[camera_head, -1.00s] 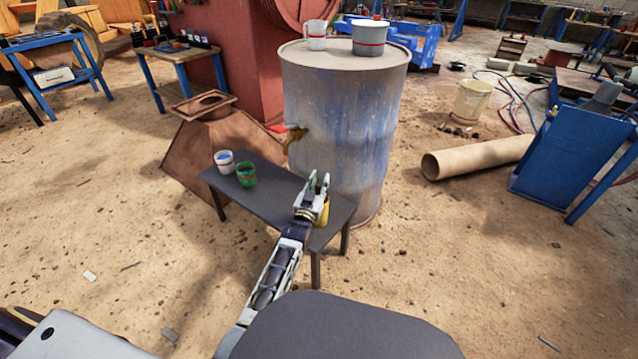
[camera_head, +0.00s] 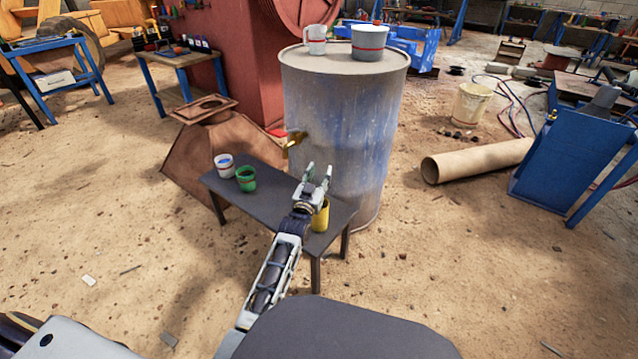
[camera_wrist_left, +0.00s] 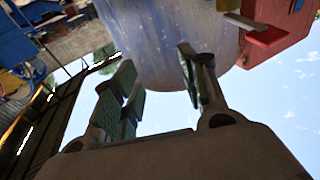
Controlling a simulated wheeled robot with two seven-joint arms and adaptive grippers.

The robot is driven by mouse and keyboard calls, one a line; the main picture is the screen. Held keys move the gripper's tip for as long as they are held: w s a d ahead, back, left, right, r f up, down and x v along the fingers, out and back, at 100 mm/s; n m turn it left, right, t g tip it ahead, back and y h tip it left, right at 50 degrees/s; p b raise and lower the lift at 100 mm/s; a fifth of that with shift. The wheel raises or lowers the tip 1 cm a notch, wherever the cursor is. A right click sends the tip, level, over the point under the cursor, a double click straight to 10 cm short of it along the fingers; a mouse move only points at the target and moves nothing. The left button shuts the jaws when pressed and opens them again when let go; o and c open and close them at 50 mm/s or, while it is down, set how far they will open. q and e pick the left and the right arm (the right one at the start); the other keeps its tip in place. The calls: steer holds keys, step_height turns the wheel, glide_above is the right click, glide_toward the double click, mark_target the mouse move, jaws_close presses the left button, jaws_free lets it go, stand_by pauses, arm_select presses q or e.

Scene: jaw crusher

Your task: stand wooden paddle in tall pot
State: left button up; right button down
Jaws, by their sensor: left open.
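My left gripper (camera_head: 318,180) is open, with nothing visible between its fingers, above the right part of the small dark table (camera_head: 275,196). In the left wrist view its two fingers (camera_wrist_left: 158,88) stand apart, with the drum beyond them. A yellow container (camera_head: 321,216) stands on the table just behind the gripper and is partly hidden by it. A white pot with a red band (camera_head: 369,42) and a smaller white mug (camera_head: 316,40) stand on the large drum (camera_head: 340,130). My right gripper is out of view.
A white cup (camera_head: 224,165) and a green cup (camera_head: 246,179) stand on the table's left part. A brown tube (camera_head: 476,160) lies on the open ground to the right.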

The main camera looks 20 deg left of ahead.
arm_select(q)
steer(key=shift+r, duration=2.5)
steer(key=shift+f, duration=0.1)
